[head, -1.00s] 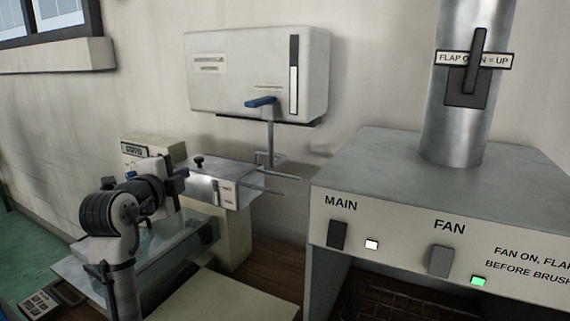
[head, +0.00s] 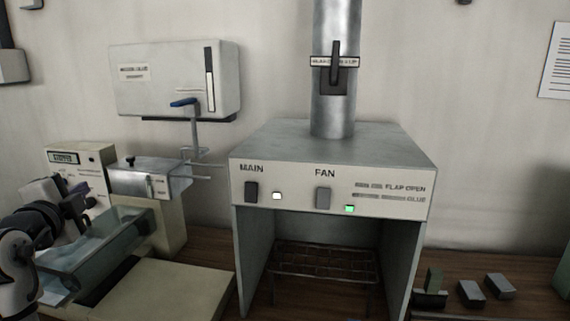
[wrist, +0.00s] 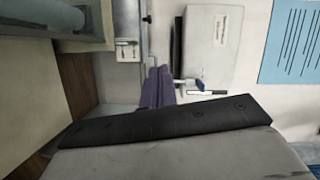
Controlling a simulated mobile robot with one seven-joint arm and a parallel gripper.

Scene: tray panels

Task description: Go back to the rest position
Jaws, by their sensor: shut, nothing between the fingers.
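My gripper (wrist: 158,88) shows in the wrist view as purple fingers closed together, with nothing held. In the head view my arm is at the lower left edge, and the gripper (head: 80,190) is in front of the cream machine (head: 170,228) with a small display. It looks apart from the machine, though the exact gap is hard to tell.
The grey hood (head: 335,140) with MAIN and FAN switches stands in the middle; its flap lever (head: 337,62) points up and the FAN light is green. A white wall dispenser (head: 175,80) has a blue lever. Small grey blocks (head: 471,293) lie at right on the wooden bench.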

